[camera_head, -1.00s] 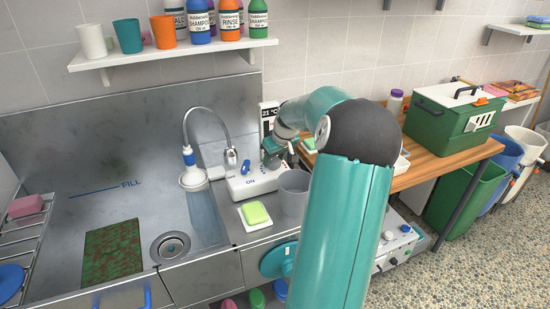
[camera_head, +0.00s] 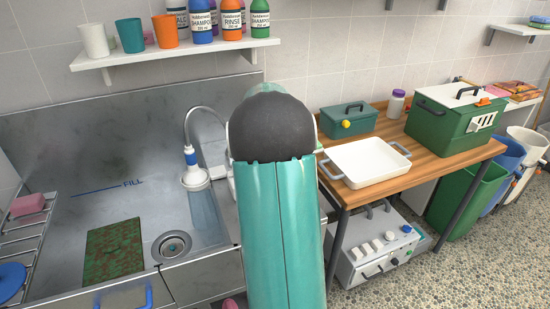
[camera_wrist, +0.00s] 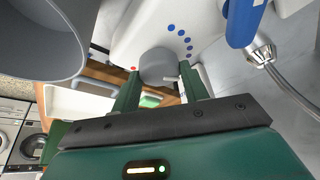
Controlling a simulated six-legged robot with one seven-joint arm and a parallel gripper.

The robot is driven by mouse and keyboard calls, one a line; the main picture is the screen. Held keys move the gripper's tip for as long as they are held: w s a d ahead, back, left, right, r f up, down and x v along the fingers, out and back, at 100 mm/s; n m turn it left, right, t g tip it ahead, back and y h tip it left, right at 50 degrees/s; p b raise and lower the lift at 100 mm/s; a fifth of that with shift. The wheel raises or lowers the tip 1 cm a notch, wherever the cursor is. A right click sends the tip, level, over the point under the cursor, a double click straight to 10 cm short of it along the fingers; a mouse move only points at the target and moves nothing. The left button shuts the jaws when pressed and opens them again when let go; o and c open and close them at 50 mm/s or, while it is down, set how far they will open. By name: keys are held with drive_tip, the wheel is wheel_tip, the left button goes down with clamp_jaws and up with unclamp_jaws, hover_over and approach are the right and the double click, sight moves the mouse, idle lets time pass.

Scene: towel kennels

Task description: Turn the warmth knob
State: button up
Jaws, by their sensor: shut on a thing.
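The warmth knob is a round grey knob (camera_wrist: 158,66) on a white console (camera_wrist: 150,30) in the wrist view. One red dot (camera_wrist: 133,69) lies left of the knob and an arc of several blue dots (camera_wrist: 180,33) runs above and right of it. My gripper (camera_wrist: 160,78) has a green finger on each side of the knob and is shut on it. The knob's pointer cannot be made out. In the head view my arm hides the gripper, the knob and nearly all of the console.
In the head view, the sink's shower head (camera_head: 194,178) is left of my arm. A white tray (camera_head: 368,165) sits on the wooden table to the right.

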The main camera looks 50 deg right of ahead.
drive_tip(key=shift+m+g, duration=0.3)
drive_tip(key=shift+m, duration=0.3)
drive_tip(key=o, duration=1)
drive_tip(key=shift+w+f, duration=0.1)
drive_tip(key=v, duration=1.4)
